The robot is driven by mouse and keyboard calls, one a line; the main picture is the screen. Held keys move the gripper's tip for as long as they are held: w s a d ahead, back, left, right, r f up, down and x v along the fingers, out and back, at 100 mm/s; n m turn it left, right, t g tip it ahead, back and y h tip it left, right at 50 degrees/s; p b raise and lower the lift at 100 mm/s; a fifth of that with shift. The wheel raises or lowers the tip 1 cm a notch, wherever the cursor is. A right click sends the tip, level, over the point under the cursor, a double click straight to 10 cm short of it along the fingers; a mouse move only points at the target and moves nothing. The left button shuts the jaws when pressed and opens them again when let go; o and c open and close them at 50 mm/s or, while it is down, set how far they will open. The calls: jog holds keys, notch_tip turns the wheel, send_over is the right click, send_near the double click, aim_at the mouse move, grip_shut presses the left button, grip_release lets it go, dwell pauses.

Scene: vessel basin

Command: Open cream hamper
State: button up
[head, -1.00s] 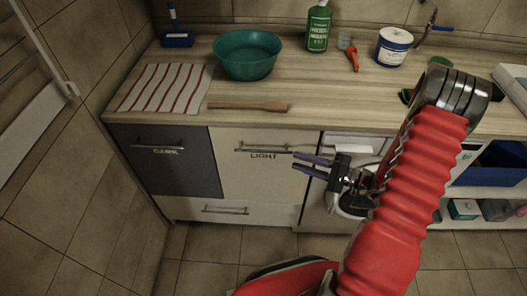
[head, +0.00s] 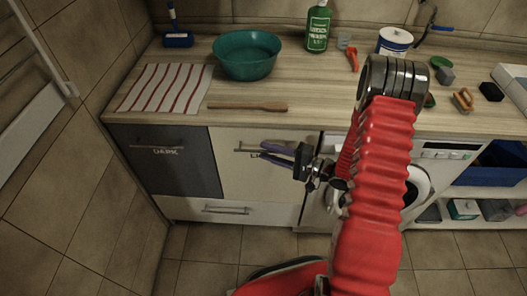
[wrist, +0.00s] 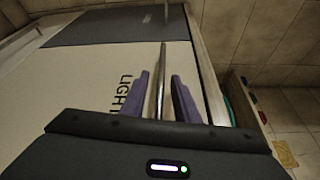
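The cream hamper (head: 237,178) is the light front under the counter, marked LIGHT; it looks closed in the head view. Its bar handle (head: 243,150) runs along the top of that front. My gripper (head: 264,150) is at the right part of this handle, with purple fingers pointing left. In the wrist view the hamper front (wrist: 75,85) fills the left, and the handle (wrist: 162,75) runs between the two fingers (wrist: 161,98). Gaps show on both sides of the bar, so my gripper is open around it. My gripper hides part of the label in the head view.
A dark hamper (head: 170,170) stands left of the cream one, and a cream drawer (head: 220,209) lies below. A washing machine (head: 425,180) is to the right. The counter holds a teal bowl (head: 245,55), a striped cloth (head: 165,88) and a wooden stick (head: 247,106).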

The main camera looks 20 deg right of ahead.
jog(key=shift+x, duration=0.8)
grip_shut()
jog(key=shift+a, duration=0.15)
jog(key=shift+s+f, duration=0.1)
jog(key=shift+s, duration=0.05)
